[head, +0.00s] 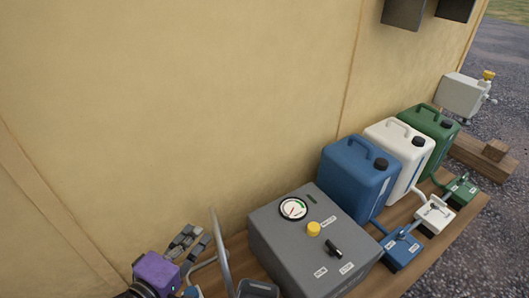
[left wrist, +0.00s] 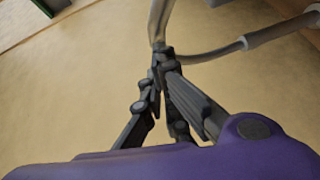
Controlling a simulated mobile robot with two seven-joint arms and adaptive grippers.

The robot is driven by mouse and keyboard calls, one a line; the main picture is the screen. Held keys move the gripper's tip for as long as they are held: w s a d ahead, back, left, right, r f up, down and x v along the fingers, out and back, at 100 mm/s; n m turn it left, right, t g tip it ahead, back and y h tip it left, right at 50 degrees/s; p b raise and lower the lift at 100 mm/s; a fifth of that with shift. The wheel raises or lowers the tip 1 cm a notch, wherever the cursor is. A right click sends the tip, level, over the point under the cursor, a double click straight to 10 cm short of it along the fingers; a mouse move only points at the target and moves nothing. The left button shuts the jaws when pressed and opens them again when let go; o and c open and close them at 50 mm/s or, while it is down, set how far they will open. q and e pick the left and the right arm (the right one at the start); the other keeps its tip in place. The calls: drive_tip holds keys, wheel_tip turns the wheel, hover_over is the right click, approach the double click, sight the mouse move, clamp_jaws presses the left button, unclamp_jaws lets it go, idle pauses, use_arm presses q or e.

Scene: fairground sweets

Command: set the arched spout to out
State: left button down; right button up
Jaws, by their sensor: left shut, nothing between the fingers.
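My left gripper (head: 190,240), with a purple body and dark grey fingers, is at the bottom left of the head view. Its fingers are shut with nothing between them; they also show in the left wrist view (left wrist: 160,62). A thin grey curved tube, which looks like the arched spout (head: 219,252), rises just right of the fingers. In the left wrist view, a grey tube (left wrist: 158,20) runs up from behind the fingertips, and another bends off to the right. I cannot tell whether the fingers touch it. The spout's base is not clearly visible.
A grey control box (head: 285,240) with a gauge, yellow knob and black lever stands right of the spout. Blue (head: 350,175), white (head: 395,150) and green (head: 430,128) canisters with small pedal-like units line the wooden counter. A tan wall stands behind.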

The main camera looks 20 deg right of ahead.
sight(220, 247)
use_arm(q)
drive_tip(key=shift+n+t+y, duration=0.8)
drive_tip(key=shift+y, duration=0.1)
drive_tip(key=d+p, duration=0.1)
drive_tip(key=d, duration=0.1)
drive_tip(key=s+d+p, duration=0.1)
drive_tip(key=d, duration=0.1)
drive_tip(key=shift+s+d, duration=0.1)
